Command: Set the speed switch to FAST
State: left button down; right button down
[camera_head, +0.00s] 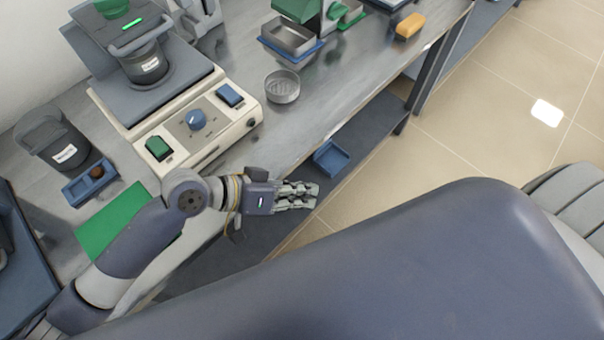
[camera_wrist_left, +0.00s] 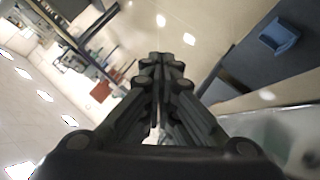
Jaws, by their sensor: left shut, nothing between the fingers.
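A pale appliance (camera_head: 190,125) stands on the metal bench. My right gripper is not in view.
A grey mesh bowl (camera_head: 282,86) stands right of the appliance. A blue tray (camera_head: 331,158) lies on the lower shelf near my left gripper. Open floor is at right.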

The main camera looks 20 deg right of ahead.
pick_arm(q)
jog(key=shift+s+a+f+y, duration=0.15)
jog(key=shift+s+a+f, duration=0.05)
jog(key=shift+s+f, duration=0.4)
jog(key=shift+s+a+f+y, duration=0.2)
jog(key=shift+s+f, duration=0.15)
jog(key=shift+f, duration=0.3)
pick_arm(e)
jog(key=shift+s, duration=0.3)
